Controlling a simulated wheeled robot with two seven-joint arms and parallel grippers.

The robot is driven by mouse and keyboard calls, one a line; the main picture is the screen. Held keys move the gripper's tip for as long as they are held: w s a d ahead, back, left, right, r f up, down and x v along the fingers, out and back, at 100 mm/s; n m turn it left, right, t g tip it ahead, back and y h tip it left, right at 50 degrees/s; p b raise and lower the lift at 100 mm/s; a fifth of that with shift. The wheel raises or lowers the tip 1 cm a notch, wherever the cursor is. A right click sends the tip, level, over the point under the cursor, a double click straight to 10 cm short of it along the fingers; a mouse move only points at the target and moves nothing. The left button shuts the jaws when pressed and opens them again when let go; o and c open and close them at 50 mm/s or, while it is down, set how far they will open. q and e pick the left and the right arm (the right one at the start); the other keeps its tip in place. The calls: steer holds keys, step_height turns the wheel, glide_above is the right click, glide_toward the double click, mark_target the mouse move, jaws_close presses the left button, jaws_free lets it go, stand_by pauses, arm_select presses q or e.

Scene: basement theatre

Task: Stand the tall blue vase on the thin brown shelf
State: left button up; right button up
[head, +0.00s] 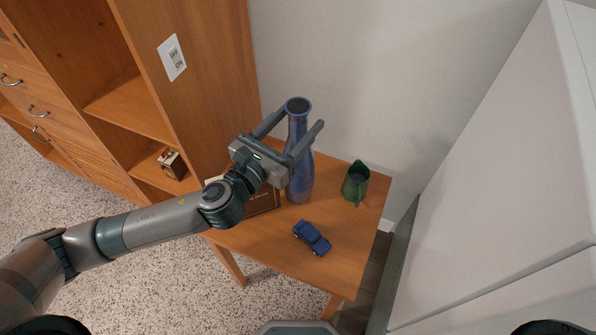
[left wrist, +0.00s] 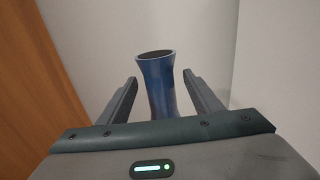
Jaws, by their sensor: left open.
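The tall blue vase (head: 301,180) stands upright on a small wooden table (head: 355,265) against the wall. My left gripper (head: 302,116) is open, with one finger on each side of the vase's neck. In the left wrist view the vase's dark mouth and neck (left wrist: 158,85) show between the two parted fingers, with gaps on both sides. A brown wooden unit (head: 130,105) with open shelves stands at the left; I cannot tell which board is the thin brown shelf. My right gripper is out of view.
A green jug (head: 355,183) stands right of the vase. A blue toy car (head: 311,238) lies in front. A brown box (head: 265,202) sits left of the vase, partly behind my arm. A small box (head: 171,163) is in the unit. A white surface (head: 500,170) bounds the right.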

arm_select(q)
steer(key=p+x, duration=0.1)
steer(key=x, duration=0.2)
steer(key=shift+w+d+r, duration=0.1)
steer(key=shift+w+r, duration=0.05)
steer(key=shift+r, duration=0.05)
steer(key=shift+w+d+f, duration=0.15)
steer(key=shift+w+d, duration=0.1)
steer(key=shift+w, duration=0.2)
jaws_close()
